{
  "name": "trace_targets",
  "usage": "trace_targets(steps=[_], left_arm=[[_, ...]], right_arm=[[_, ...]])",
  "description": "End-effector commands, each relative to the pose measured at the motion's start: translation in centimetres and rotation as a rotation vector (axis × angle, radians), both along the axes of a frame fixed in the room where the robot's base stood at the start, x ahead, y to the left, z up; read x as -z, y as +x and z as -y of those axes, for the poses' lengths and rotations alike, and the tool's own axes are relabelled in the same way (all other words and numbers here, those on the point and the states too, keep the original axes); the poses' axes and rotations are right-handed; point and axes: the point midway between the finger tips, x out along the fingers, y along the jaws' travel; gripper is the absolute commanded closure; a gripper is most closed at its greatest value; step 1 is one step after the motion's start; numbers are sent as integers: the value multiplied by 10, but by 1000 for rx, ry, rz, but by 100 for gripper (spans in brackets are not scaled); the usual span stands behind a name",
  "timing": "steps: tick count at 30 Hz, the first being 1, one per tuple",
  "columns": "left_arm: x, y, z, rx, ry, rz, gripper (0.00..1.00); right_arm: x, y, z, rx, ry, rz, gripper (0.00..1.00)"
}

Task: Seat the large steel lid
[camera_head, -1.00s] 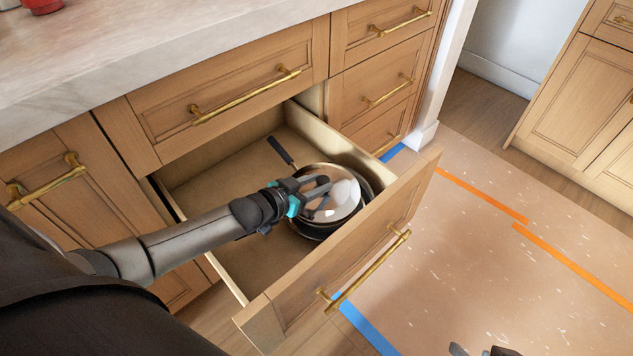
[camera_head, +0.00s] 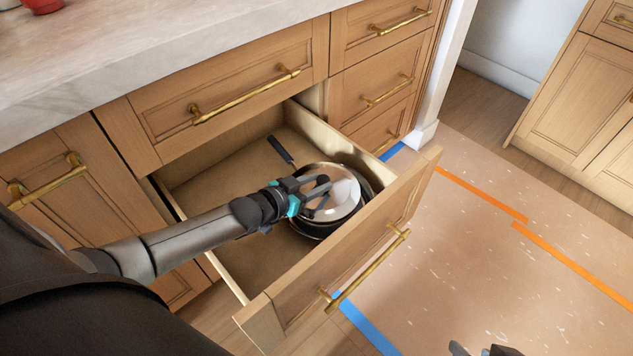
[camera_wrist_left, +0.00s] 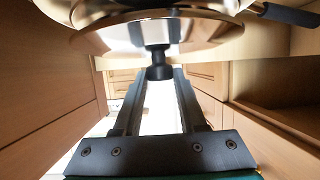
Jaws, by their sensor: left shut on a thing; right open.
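The large steel lid (camera_head: 346,191) is shiny and round, over a dark pan (camera_head: 312,230) in the open drawer. My left gripper (camera_head: 318,191) is shut on the lid's knob, reaching in from the left. In the left wrist view, the dark knob (camera_wrist_left: 158,66) sits at the fingertips (camera_wrist_left: 160,82), under the mirror-like lid (camera_wrist_left: 190,36). The pan's rim shows around part of the lid; whether the lid is fully down on it I cannot tell. My right gripper (camera_head: 482,350) is open at the bottom edge, mostly cut off, away from the drawer.
The drawer front (camera_head: 350,255) with its brass handle stands pulled out. The pan's black handle (camera_head: 281,150) points to the back left. The drawer floor (camera_head: 215,172) is bare left of the pan. The countertop (camera_head: 150,50) overhangs behind. Open floor lies to the right.

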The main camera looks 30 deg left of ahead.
Motion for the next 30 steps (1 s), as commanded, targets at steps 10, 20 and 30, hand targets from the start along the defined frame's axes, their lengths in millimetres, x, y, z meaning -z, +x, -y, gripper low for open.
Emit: trace_targets(steps=[10,20,30], left_arm=[[8,1,0,0,-1,3,100],[16,1,0,0,-1,2,100],[19,1,0,0,-1,2,38]], right_arm=[[7,0,0,0,0,0,50],[13,0,0,0,0,0,50],[15,0,0,0,0,0,50]])
